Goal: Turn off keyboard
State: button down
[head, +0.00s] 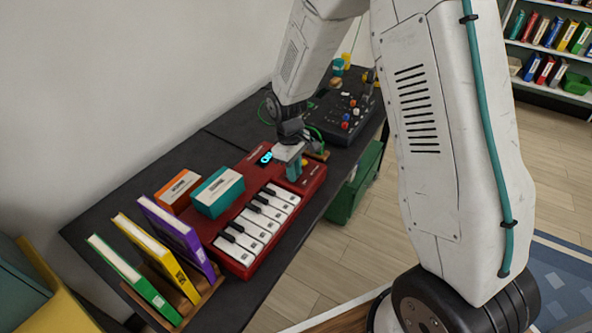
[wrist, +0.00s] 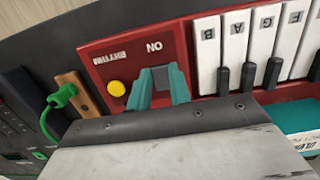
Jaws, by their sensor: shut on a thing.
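The red keyboard (head: 312,186) lies on the dark table, and its small display (head: 265,158) glows blue. Its white and black keys face the front. My gripper (head: 294,168) is lowered onto the right end of the keyboard, past the keys. In the wrist view, the teal fingers of my gripper (wrist: 158,88) are closed around a grey switch (wrist: 161,73) beside the printed word ON. The fingers hide most of the switch, so its position cannot be told. A yellow knob (wrist: 116,88) sits beside the fingers, near the word RHYTHM.
An orange box (head: 177,190) and a teal box (head: 218,192) stand behind the keys. Several books (head: 180,235) stand upright at the left. A black mixer (head: 345,117) lies beyond the keyboard. A green cable plug (wrist: 64,95) is close to my gripper.

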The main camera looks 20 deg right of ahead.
jog(key=shift+w+a+g+h, duration=0.15)
jog(key=shift+w+g+h, duration=0.05)
jog(key=shift+g+h, duration=0.35)
jog(key=shift+r, duration=0.1)
jog(key=c, duration=1.3)
grip_release()
jog(key=v, duration=0.7)
jog(key=shift+w+r, duration=0.1)
jog(key=shift+r, duration=0.25)
